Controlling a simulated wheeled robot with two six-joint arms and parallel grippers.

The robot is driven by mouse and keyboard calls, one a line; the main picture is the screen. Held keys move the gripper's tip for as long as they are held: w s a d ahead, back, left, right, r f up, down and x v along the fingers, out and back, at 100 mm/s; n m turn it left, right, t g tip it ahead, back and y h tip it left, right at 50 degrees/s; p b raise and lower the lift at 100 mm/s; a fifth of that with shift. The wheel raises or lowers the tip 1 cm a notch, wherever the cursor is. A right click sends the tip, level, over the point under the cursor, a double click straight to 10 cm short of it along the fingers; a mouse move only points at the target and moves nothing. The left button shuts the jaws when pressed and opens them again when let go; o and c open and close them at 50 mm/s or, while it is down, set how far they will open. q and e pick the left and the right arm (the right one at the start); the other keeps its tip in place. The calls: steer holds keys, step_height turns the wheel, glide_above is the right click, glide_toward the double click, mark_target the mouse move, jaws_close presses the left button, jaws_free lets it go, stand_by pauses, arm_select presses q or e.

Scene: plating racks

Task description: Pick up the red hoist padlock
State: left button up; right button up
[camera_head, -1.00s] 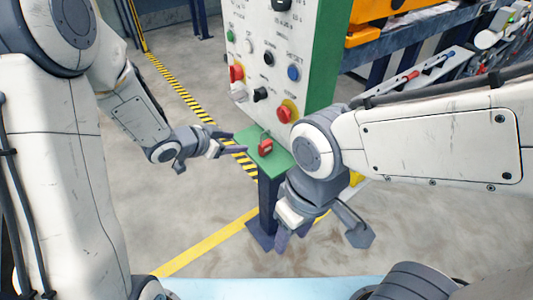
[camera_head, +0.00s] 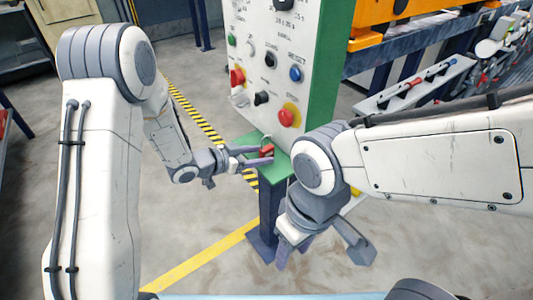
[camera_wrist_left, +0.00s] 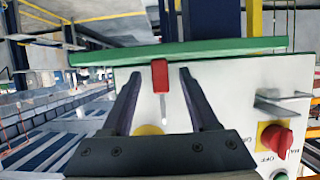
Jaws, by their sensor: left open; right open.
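The red padlock (camera_head: 267,150) stands on the small green ledge (camera_head: 277,172) at the foot of the control panel. In the left wrist view the padlock (camera_wrist_left: 160,75) has its thin metal shackle showing, and its red body lies between the fingertips with a gap on each side. My left gripper (camera_head: 261,156) is open, with its fingers reaching over the ledge on either side of the padlock. My right gripper (camera_head: 322,252) is open and empty, hanging in front of the ledge's post. The fingers partly cover the padlock in the head view.
The white control panel (camera_head: 275,45) with knobs and buttons rises right behind the ledge. A red knob (camera_wrist_left: 278,138) and a metal bracket (camera_wrist_left: 285,102) stick out in the wrist view. A rack of tools (camera_head: 420,85) stands at the right.

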arm_select(q)
steer(key=shift+x, duration=0.95)
steer(key=shift+c, duration=0.3)
jaws_close()
